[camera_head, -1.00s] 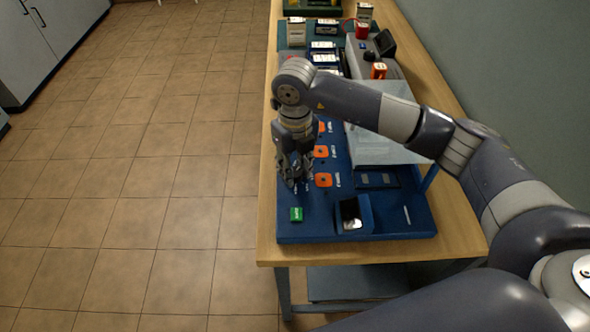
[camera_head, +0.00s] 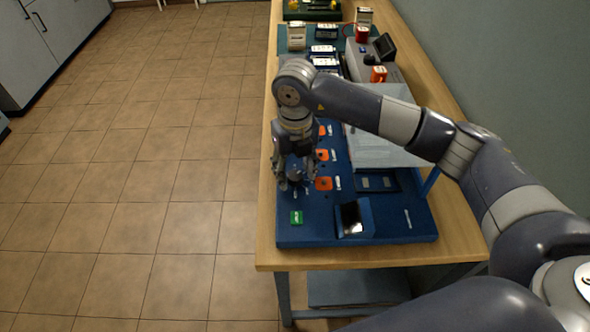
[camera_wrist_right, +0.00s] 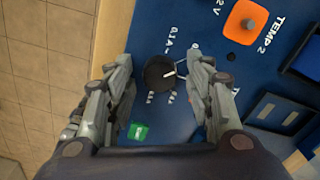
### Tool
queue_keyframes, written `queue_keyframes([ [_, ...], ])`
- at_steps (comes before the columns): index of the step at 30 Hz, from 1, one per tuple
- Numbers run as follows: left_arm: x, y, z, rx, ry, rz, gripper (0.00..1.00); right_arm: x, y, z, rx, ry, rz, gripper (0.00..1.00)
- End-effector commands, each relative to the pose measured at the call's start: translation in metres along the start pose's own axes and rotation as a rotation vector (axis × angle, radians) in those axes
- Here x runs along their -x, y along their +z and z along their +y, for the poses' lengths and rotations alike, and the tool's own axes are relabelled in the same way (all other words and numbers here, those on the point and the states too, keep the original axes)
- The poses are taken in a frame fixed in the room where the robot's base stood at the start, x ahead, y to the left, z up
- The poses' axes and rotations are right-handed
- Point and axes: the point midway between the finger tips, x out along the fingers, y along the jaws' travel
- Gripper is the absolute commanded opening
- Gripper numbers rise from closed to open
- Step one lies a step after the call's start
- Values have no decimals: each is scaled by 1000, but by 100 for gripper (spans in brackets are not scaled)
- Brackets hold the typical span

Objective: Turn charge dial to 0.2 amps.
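The charge dial is a round black knob (camera_wrist_right: 159,73) with a white pointer line, on the blue panel (camera_wrist_right: 195,18). In the right wrist view the pointer aims right and slightly up. Printed labels surround the knob; "0.1A" reads at its upper side, the others are partly blurred. My right gripper (camera_wrist_right: 163,88) has its two fingers spread on either side of the knob, with a visible gap to it. In the head view my right gripper (camera_head: 292,178) is over the left part of the panel and hides the knob. My left gripper does not show.
A green block or button (camera_head: 296,217) is near the panel's front left. Orange squares (camera_head: 323,183) run along the panel, one labelled "TEMP 2" in the wrist view. A small tilted screen (camera_head: 352,218) stands at the front. The wooden table edge (camera_head: 266,225) lies left; tiled floor is beyond.

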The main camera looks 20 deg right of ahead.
Motion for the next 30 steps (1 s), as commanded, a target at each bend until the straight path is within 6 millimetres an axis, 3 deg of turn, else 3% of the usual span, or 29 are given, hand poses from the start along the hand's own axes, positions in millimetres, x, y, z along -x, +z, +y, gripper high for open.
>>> queue_keyframes([
  [11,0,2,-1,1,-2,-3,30,5,0,0,1,0,1,51],
  [24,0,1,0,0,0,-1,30,89,0,0,1,0,-1,51],
  [30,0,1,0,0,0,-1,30,114,0,0,1,1,1,51],
])
